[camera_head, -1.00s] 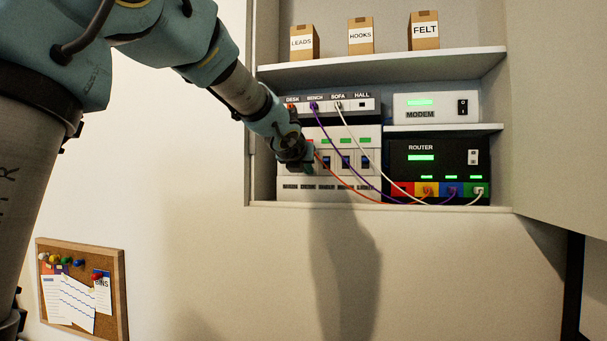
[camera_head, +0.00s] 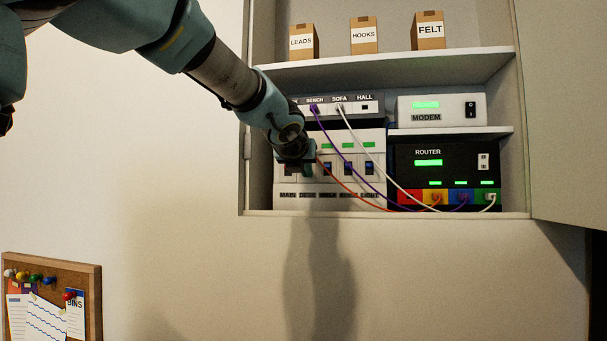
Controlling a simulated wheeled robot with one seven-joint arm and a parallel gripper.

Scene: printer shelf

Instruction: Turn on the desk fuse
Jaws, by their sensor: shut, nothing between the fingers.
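The white fuse box (camera_head: 374,178) stands on the lower shelf. It has a row of dark toggle switches above labels that include MAIN, DESK and LIGHT. My gripper (camera_head: 307,167) is shut and empty, in front of the left part of the row, just above the DESK label (camera_head: 307,195). It covers most of the desk fuse and its indicator, so I cannot tell the switch's position or whether the fingers touch it. Green indicators show above several fuses farther right. The main fuse (camera_head: 288,170) is partly visible left of the gripper.
Above the fuse box, a port strip (camera_head: 374,108) has cables that hang across the fuses. A modem (camera_head: 440,109) and a router (camera_head: 455,165) stand to the right. An open cabinet door (camera_head: 565,110) is at the right. A pinboard (camera_head: 95,300) hangs at lower left.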

